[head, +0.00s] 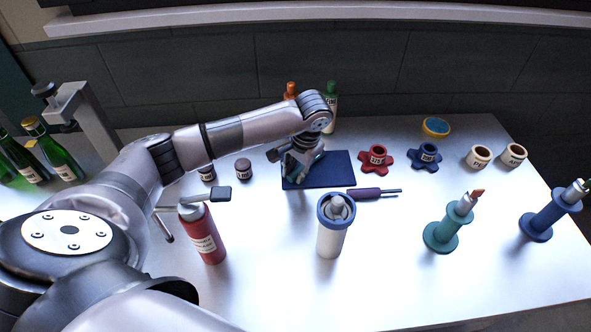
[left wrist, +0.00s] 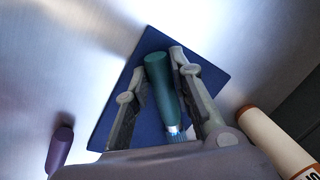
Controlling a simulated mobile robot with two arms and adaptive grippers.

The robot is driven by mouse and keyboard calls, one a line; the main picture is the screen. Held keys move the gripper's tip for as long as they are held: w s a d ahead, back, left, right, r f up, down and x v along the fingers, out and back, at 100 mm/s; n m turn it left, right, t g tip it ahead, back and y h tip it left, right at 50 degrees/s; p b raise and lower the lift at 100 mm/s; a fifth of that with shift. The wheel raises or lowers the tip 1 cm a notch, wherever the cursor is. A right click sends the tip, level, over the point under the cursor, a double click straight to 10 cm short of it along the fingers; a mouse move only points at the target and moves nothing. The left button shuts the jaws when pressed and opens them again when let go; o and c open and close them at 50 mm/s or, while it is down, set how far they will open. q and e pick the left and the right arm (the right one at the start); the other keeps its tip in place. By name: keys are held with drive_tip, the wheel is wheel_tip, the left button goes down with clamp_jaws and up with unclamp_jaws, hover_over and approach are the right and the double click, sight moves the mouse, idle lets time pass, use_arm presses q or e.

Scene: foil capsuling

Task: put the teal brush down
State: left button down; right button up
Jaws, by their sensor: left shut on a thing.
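My left gripper (head: 297,178) is low over the dark blue mat (head: 335,168) on the table. Its fingers are shut on the teal brush (left wrist: 163,85), which lies between them in the left wrist view. In the head view the gripper hides most of the brush. I cannot tell whether the brush touches the mat. My right gripper is not in view.
A purple-handled tool (head: 365,194) lies just in front of the mat. A white canister with a blue rim (head: 331,235) and a red bottle (head: 205,238) stand nearer. Red (head: 375,160) and blue (head: 426,156) star-shaped holders are to the right. An orange-topped bottle (head: 291,91) stands behind.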

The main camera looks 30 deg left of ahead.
use_arm(q)
drive_tip(key=shift+f, duration=0.2)
drive_tip(key=c, duration=1.8)
unclamp_jaws()
drive_tip(key=shift+r, duration=0.1)
drive_tip(key=shift+o, duration=0.6)
drive_tip(key=shift+r, duration=0.1)
drive_tip(key=shift+r, duration=0.25)
drive_tip(key=b+v, duration=0.2)
drive_tip(key=v, duration=0.9)
drive_tip(key=shift+r+b, duration=0.25)
drive_tip(key=shift+b, duration=0.1)
drive_tip(key=shift+d+f, duration=0.1)
